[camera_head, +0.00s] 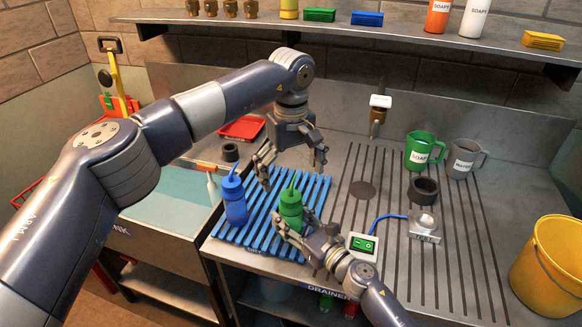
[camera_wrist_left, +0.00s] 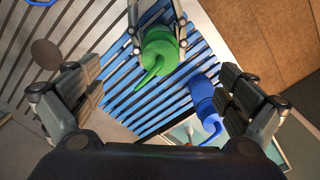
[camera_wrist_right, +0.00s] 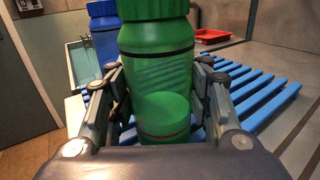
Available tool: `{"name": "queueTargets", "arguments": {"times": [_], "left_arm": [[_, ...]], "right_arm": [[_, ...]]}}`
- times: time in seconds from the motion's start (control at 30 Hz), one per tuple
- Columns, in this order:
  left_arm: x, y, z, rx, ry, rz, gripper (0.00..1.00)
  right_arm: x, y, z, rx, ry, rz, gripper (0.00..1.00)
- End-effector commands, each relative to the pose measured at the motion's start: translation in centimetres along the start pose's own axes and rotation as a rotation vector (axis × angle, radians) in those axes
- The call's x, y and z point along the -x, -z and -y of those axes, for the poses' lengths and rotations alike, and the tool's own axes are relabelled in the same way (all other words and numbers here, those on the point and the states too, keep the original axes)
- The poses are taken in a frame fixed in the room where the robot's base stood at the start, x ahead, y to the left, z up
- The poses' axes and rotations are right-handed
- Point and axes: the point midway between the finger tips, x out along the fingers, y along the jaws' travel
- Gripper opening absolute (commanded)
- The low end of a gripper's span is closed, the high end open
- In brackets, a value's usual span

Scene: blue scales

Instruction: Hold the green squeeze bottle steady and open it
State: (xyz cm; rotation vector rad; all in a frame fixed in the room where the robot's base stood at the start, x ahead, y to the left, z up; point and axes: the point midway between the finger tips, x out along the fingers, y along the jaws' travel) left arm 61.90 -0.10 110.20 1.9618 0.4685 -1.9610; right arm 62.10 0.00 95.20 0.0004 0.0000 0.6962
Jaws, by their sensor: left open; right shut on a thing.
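The green squeeze bottle (camera_head: 291,206) stands upright on the blue slatted rack (camera_head: 262,243), its green cap and angled nozzle on top. My right gripper (camera_head: 287,229) is shut around the bottle's body from the front; in the right wrist view its fingers (camera_wrist_right: 156,105) sit on both sides of the green bottle (camera_wrist_right: 157,60). My left gripper (camera_head: 291,172) is open and empty above the bottle, pointing down. In the left wrist view the green cap (camera_wrist_left: 160,52) lies beyond the spread fingers (camera_wrist_left: 157,108), apart from them.
A blue squeeze bottle (camera_head: 233,200) stands close by on the left of the rack. A switch box (camera_head: 362,246) and a small metal device (camera_head: 424,225) sit to the right. Green (camera_head: 420,150) and grey mugs (camera_head: 463,158) stand farther back. A yellow bucket (camera_head: 548,262) is far right.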

Motion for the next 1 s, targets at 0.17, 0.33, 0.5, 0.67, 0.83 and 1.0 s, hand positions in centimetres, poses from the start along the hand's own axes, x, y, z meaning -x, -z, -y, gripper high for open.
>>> {"name": "queueTargets", "arguments": {"times": [0.17, 0.33, 0.5, 0.67, 0.83, 1.0], "left_arm": [[-3.0, -0.1, 0.0, 0.002, 0.001, 0.002, 0.97], [-5.1, 0.0, 0.0, 0.003, 0.001, 0.001, 0.97], [-5.9, 0.0, 0.0, 0.003, 0.000, 0.000, 0.97], [-6.0, 0.0, 0.0, 0.004, 0.000, 0.000, 0.97], [-6.0, 0.0, 0.0, 0.004, 0.000, 0.000, 0.79], [-6.0, 0.0, 0.0, 0.004, 0.000, 0.000, 0.40]], "right_arm": [[0.0, -0.1, 0.0, 0.000, 0.000, 0.001, 0.00], [0.0, -0.1, 0.0, 0.000, 0.000, 0.001, 0.00], [0.0, -0.1, 0.0, 0.000, 0.000, 0.001, 0.00], [0.0, -0.1, 0.0, 0.000, 0.000, 0.001, 0.00], [0.0, -0.1, 0.0, 0.000, 0.000, 0.001, 0.00], [0.0, -0.1, 0.0, 0.000, 0.000, 0.001, 0.00]]}}
